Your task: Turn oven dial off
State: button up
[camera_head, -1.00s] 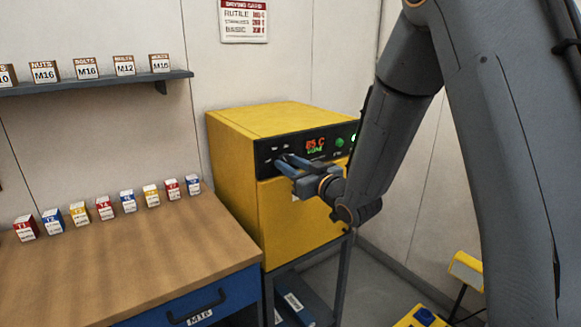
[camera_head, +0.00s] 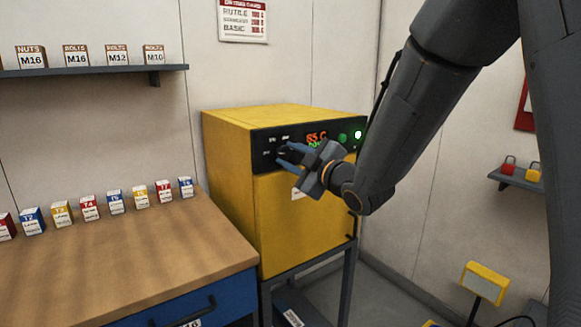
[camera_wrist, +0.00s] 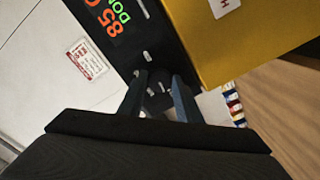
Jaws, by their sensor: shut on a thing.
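The yellow oven (camera_head: 300,215) stands on a dark frame right of the workbench. Its black control panel (camera_head: 264,143) shows a red "85 C" with green text below and green lights at the right. The dial (camera_head: 282,153) is at the left part of the panel, partly hidden by my fingers. My gripper (camera_head: 287,155) reaches in from the right and its blue fingers are shut on the dial. In the wrist view the fingers (camera_wrist: 160,92) lie on either side of the dark dial (camera_wrist: 158,97) in front of the panel. The dial's exact setting is too small to read.
The wooden workbench (camera_head: 130,265) at the left carries a row of small coloured boxes. A shelf (camera_head: 100,72) above holds labelled nut and bolt boxes. A yellow-framed device (camera_head: 484,283) on a stand is at the lower right. A small shelf (camera_head: 515,180) hangs on the right wall.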

jog(key=shift+n+b, duration=0.9)
jog(key=shift+c, duration=0.2)
jog(key=o, duration=1.1)
jog(key=shift+c, duration=0.2)
jog(key=b+v, duration=0.1)
jog(key=v, duration=0.6)
jog(key=shift+s+d, duration=0.25)
jog(key=shift+s, duration=0.1)
jog(key=shift+f, duration=0.1)
